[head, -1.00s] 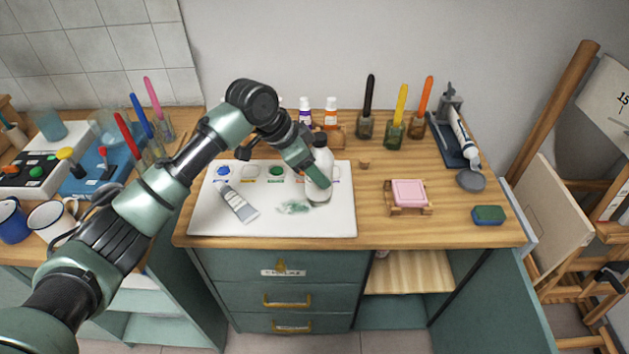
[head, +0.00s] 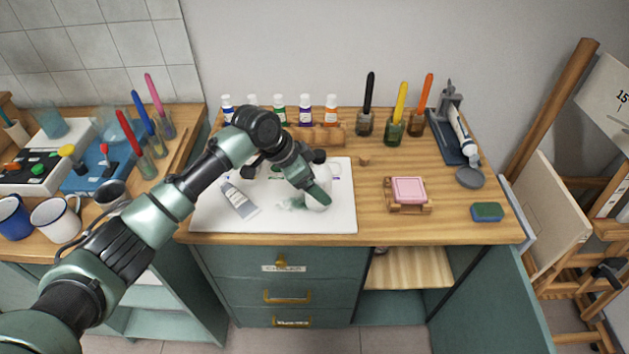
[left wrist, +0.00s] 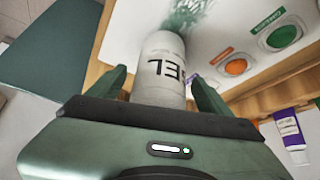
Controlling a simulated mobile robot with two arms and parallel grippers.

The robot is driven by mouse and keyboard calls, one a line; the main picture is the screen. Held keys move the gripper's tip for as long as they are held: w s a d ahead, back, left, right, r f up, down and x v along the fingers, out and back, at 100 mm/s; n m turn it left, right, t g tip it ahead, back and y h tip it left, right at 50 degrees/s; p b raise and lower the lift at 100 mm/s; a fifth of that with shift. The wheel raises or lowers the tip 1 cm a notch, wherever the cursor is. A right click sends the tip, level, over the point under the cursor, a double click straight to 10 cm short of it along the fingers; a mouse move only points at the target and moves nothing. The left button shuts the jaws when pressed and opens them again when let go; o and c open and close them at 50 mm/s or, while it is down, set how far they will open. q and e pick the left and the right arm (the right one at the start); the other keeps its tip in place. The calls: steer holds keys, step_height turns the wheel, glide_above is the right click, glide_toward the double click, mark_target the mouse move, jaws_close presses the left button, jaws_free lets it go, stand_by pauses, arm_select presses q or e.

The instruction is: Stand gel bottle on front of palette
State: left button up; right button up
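My left gripper (head: 318,195) is shut on the bottle's body from the back left. It also shows in the left wrist view (left wrist: 160,85). I cannot tell whether the bottle's base touches the palette. A green smear (head: 292,202) lies just left of the bottle. My right gripper is not in view.
A grey paint tube (head: 239,200) lies on the palette's left part. Several small paint bottles (head: 305,110) stand behind it. A pink block on a wooden stand (head: 408,190) and a blue-green sponge (head: 487,212) are to the right. Bare tabletop lies between palette and stand.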

arm_select(q)
steer(key=b+v, duration=0.1)
steer(key=v, duration=1.1)
steer(key=shift+r+b, duration=0.2)
steer(key=shift+b, duration=0.15)
